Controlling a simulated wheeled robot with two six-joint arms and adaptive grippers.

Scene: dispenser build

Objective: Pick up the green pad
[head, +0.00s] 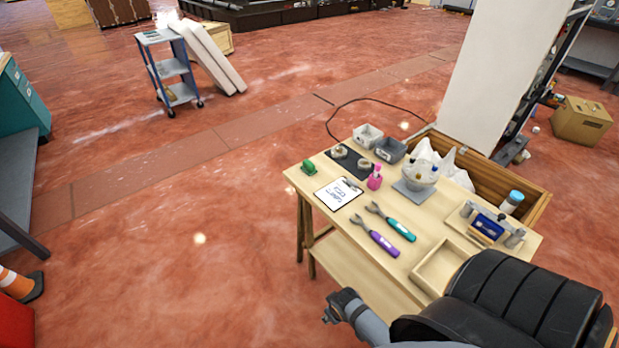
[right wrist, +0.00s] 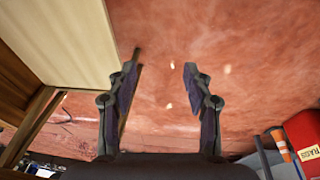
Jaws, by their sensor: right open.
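A small green item (head: 309,167), which looks like the green pad, sits at the far left corner of the wooden table (head: 335,227) in the head view. It is too small to make out its exact shape. My right gripper (head: 329,314) is off the table's near left side in the head view, well away from the green item. In the right wrist view the fingers of my right gripper (right wrist: 160,72) are spread with nothing between them, and the red floor shows behind. The green item does not show in the right wrist view. My left gripper is not in view.
The table holds a clipboard (head: 338,193), a pink bottle (head: 375,178), a purple wrench (head: 375,236), a teal wrench (head: 391,221), a black mat (head: 350,161) and a wooden tray (head: 431,275). Floor left of the table is clear.

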